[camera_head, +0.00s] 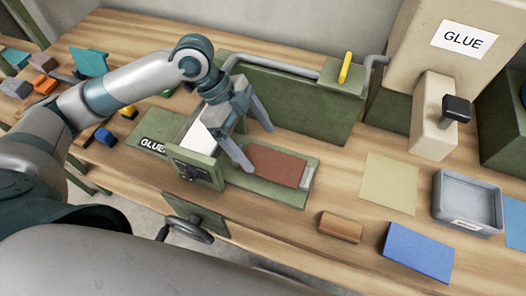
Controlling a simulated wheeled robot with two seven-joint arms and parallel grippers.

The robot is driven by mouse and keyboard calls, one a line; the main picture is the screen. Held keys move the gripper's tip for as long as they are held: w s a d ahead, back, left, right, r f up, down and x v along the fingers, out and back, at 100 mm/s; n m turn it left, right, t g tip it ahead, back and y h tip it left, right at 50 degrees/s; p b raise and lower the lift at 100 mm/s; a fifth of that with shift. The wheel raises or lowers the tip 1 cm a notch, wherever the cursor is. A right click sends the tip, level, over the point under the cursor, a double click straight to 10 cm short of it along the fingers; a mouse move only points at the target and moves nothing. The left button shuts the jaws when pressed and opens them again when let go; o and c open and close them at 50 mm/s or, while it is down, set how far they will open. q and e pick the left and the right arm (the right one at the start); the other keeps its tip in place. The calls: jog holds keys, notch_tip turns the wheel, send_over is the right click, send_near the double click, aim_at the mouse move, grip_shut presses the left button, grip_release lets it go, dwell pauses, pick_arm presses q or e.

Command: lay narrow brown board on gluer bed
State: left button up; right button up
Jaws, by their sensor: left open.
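The narrow brown board (278,166) lies flat on the green bed (270,193) of the gluer, at the right of the gluer's upright clamp block (196,168). A grey stop touches or nearly touches the board's right end. My left gripper (258,148) is open and empty, its fingers pointing down toward the board's left end. One fingertip is near the front left corner of the board and the other is toward the back. I cannot tell whether they touch it. White sheets (198,134) stand behind the clamp block, partly hidden by the gripper. My right gripper is not in view.
A green machine with a yellow lever (345,67) stands behind the bed. A tan glue dispenser (432,118), tan sheet (389,182), grey tray (467,201), blue board (418,252) and wooden block (341,226) are at right. Small coloured items lie at far left.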

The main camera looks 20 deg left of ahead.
pick_arm(q)
jog(key=b+v, duration=0.1)
jog(key=v, duration=0.5)
jog(key=shift+r, duration=0.15)
dwell(0.5)
